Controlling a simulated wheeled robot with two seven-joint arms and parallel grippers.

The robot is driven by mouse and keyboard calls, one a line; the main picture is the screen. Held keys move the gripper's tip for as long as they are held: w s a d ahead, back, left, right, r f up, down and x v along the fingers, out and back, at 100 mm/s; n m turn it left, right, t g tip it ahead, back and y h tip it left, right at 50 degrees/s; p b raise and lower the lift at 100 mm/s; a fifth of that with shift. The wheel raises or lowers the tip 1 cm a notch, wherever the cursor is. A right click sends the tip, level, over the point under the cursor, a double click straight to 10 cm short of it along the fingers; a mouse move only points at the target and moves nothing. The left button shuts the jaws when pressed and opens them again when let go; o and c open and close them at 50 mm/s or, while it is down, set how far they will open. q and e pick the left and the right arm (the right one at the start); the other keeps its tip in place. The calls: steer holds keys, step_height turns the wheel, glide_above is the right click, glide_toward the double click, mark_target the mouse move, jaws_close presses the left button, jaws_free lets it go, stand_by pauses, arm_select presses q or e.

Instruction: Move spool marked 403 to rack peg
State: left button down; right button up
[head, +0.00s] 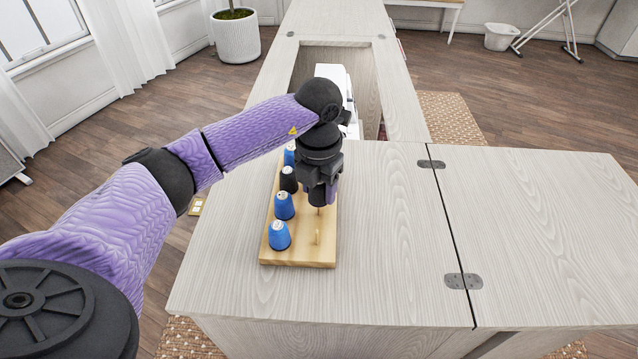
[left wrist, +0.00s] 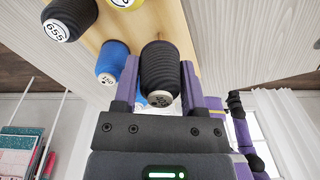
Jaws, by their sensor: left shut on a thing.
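My left gripper (head: 322,198) is over the right row of the wooden rack (head: 298,257), pointing down. In the left wrist view its two purple fingers (left wrist: 161,88) are shut on a dark spool (left wrist: 163,62). The label on that spool's end is too small and dark to read, so I cannot tell whether it is 403. The gripper mostly hides this spool in the head view. An empty peg (head: 317,237) stands at the rack's front right. I cannot tell whether the held spool touches the rack.
The rack's left row holds blue spools (head: 279,236) and a black spool (head: 288,180). In the left wrist view a black spool marked 655 (left wrist: 68,20) and a blue spool (left wrist: 112,64) are close by. A white sewing machine (head: 335,75) is behind. The tabletop right is clear.

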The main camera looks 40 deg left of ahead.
arm_select(q)
steer(key=shift+f, duration=0.4)
steer(key=shift+f+b, duration=0.35)
steer(key=shift+f, duration=0.55)
steer(key=shift+c, duration=1.6)
jaws_free()
steer(key=shift+o, duration=1.3)
step_height(320, 180, up, 9)
steer(key=p, duration=0.3)
steer(key=shift+r, duration=0.5)
arm_select(e)
steer(key=shift+w+d+r, duration=0.15)
steer(key=shift+w+r, duration=0.1)
steer(key=shift+r, duration=0.35)
steer(key=shift+w+d+r, duration=0.1)
steer(key=shift+w+r, duration=0.1)
steer(key=shift+r, duration=0.4)
steer(key=shift+w+a, duration=0.15)
steer(key=shift+a, duration=0.2)
